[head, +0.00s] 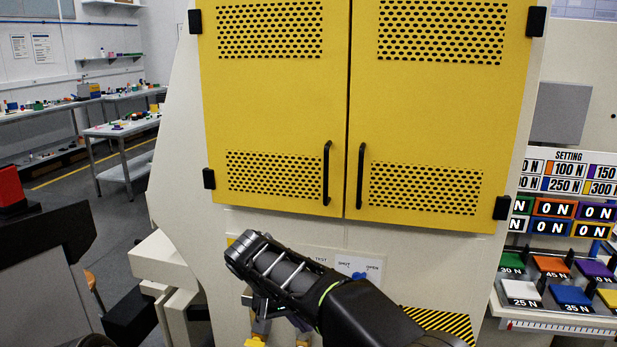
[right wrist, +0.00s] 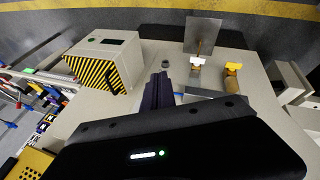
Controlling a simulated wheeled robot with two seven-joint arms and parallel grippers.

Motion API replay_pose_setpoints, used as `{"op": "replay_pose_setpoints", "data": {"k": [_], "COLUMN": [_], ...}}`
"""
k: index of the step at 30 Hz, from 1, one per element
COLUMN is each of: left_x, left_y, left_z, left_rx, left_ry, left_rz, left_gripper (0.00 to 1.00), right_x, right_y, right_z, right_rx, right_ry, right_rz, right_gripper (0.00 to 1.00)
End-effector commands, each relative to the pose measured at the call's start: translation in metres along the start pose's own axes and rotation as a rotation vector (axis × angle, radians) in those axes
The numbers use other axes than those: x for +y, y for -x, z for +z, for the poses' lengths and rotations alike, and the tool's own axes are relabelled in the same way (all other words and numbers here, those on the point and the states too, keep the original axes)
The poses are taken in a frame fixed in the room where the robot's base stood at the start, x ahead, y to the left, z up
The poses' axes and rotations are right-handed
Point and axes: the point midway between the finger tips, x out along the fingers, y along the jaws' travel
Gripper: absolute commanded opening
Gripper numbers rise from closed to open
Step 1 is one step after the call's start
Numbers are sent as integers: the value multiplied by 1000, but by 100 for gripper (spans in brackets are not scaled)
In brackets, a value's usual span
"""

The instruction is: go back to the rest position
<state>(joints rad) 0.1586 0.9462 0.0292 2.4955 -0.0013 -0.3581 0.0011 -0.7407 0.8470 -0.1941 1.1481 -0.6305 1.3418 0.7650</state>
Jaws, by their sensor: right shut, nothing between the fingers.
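My right arm reaches in from the lower right of the head view, in front of the cabinet's lower part. My right gripper shows in the right wrist view (right wrist: 160,82), with its dark fingers shut and empty above a pale bench top (right wrist: 135,110). A small grey cylinder (right wrist: 166,65) stands just beyond the fingertips, apart from them as far as I can tell. My left gripper is in neither view.
A cabinet with closed yellow doors (head: 275,120) stands ahead. A grey box with a striped face (right wrist: 97,72), an upright metal plate (right wrist: 203,35) and yellow-topped pieces (right wrist: 232,68) are near the gripper. A rack of coloured weights (head: 570,295) stands right.

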Motion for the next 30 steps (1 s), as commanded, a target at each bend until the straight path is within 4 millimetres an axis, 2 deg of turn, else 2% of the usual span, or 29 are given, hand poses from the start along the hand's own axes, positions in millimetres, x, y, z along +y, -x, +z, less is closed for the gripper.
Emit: {"op": "replay_pose_setpoints", "data": {"k": [11, 16, 19, 23, 26, 27, 30], "left_x": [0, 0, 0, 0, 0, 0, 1], "left_y": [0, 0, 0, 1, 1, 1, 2], "left_z": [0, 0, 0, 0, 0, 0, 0], "left_rx": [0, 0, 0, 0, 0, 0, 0], "left_ry": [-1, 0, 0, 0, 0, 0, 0], "left_rz": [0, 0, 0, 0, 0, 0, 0], "left_gripper": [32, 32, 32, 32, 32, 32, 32], "right_x": [-14, -24, -30, -39, -45, -47, -46], "right_y": [-71, -120, -155, -209, -250, -262, -276], "right_z": [28, 57, 84, 142, 211, 243, 316], "right_rx": [-78, -135, -177, -248, -305, -322, -340], "right_ry": [80, 123, 146, 154, 117, 88, -11], "right_rz": [-91, -172, -240, -366, -502, -555, -657], "right_gripper": [0, 0, 0, 0, 0, 0, 0]}}
